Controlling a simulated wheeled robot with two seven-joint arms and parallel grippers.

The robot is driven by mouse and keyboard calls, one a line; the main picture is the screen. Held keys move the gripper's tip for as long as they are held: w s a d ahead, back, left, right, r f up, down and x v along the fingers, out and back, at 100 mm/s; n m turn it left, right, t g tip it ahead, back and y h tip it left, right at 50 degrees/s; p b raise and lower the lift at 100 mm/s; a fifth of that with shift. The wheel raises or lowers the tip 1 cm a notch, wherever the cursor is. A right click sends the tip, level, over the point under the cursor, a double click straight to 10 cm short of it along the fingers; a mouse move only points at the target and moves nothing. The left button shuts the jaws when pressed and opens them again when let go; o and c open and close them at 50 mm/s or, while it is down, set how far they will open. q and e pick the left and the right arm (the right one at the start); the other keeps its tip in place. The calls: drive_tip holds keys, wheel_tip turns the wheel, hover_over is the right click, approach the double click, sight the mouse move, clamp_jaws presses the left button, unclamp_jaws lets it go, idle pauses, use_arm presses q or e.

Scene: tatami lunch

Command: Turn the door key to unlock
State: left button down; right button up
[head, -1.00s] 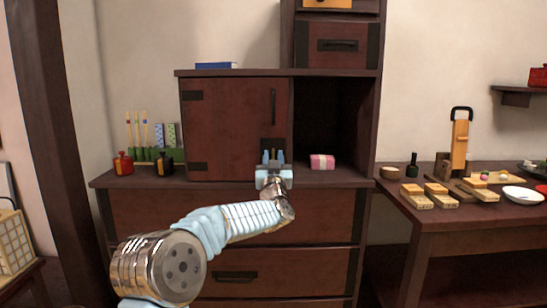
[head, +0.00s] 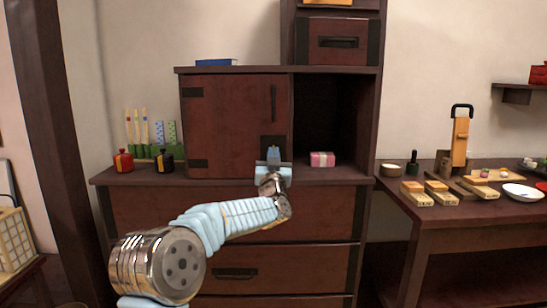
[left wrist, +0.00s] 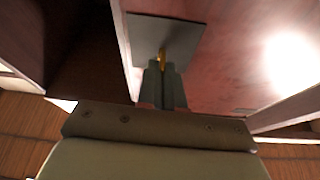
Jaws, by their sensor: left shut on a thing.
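The reddish-brown cabinet door (head: 225,125) is closed flush at the left of the cabinet. It has a dark vertical handle (head: 274,103) and a dark lock plate (head: 267,141) at its lower right. The key (left wrist: 163,55) is a small golden piece standing out from the lock plate (left wrist: 185,38) in the left wrist view. My left gripper (head: 273,152) is in front of the plate. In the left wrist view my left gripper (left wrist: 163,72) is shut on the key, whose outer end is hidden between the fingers. My right gripper is not in view.
An open dark compartment is right of the door, with a pink-and-white bundle (head: 322,159) at its front. Red (head: 123,161) and black (head: 164,162) jars stand left of the door. A side table (head: 440,218) with wooden pieces is at the right.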

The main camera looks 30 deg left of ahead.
use_arm(q)
drive_tip(key=shift+s+a+r+m+g+h+p, duration=0.2)
drive_tip(key=shift+m+h, duration=1.2)
drive_tip(key=shift+m, duration=2.15)
drive_tip(key=shift+w+d+m+g+h+p, duration=0.1)
drive_tip(key=shift+m+g+h+p, duration=0.2)
drive_tip(key=shift+m+h, duration=2.2)
drive_tip(key=shift+s+a+r+m+g+h+p, duration=0.1)
drive_tip(key=shift+m+g+h+p, duration=0.15)
drive_tip(key=shift+m, duration=4.4)
drive_tip(key=c, duration=1.3)
unclamp_jaws()
